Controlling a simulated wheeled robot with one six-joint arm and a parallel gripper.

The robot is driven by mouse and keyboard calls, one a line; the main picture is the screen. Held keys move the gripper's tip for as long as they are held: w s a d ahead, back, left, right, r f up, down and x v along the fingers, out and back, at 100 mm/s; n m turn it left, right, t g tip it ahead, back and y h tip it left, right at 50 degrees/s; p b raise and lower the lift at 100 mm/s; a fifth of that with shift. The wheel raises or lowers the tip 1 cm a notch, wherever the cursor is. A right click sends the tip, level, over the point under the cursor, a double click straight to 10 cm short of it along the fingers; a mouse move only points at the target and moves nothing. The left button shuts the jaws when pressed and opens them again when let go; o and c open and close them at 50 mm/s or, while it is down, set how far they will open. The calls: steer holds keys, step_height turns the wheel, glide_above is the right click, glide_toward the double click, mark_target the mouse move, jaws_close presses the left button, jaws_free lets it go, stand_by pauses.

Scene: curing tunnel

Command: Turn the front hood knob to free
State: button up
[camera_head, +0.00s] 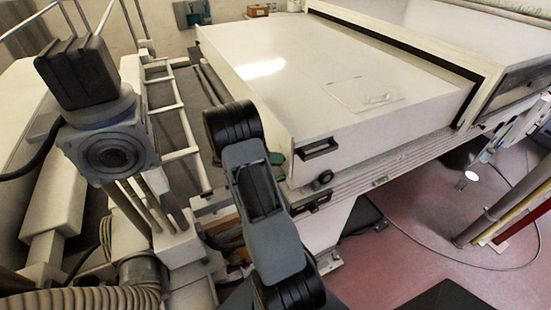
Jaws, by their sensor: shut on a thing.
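The pale hood (340,75) is a broad, low box with a flat top and a black handle (320,149) on its front face. A small round black knob (323,179) sits below that handle on the machine's front edge. I cannot tell its setting, or whether it is the front hood knob. A small green part (277,159) shows at the hood's near left corner, partly behind my arm. My grey and black arm rises through the middle of the view. My gripper is not visible, so its contact with any knob cannot be seen.
A second dark handle (312,203) is lower on the machine front. A grey motor unit (108,148) and a ribbed hose (90,298) stand at the left. A rail frame (178,105) runs behind them. The reddish floor (400,265) at right has a cable across it.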

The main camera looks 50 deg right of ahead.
steer(key=n+g, duration=0.1)
steer(key=n, duration=0.2)
steer(key=shift+f+g, duration=0.1)
steer(key=shift+g, duration=0.2)
steer(key=n+g+h, duration=0.1)
steer(key=n, duration=0.3)
steer(key=shift+f, duration=0.15)
steer(key=n, duration=0.2)
steer(key=n+g+h, duration=0.1)
steer(key=n, duration=0.1)
steer(key=shift+f+h, duration=0.1)
steer(key=shift+h, duration=0.2)
steer(key=shift+f+n+h, duration=0.1)
steer(key=shift+n+h, duration=0.9)
steer(key=shift+n, duration=1.4)
steer(key=shift+s+n, duration=0.1)
steer(key=shift+n, duration=0.2)
steer(key=o, duration=0.9)
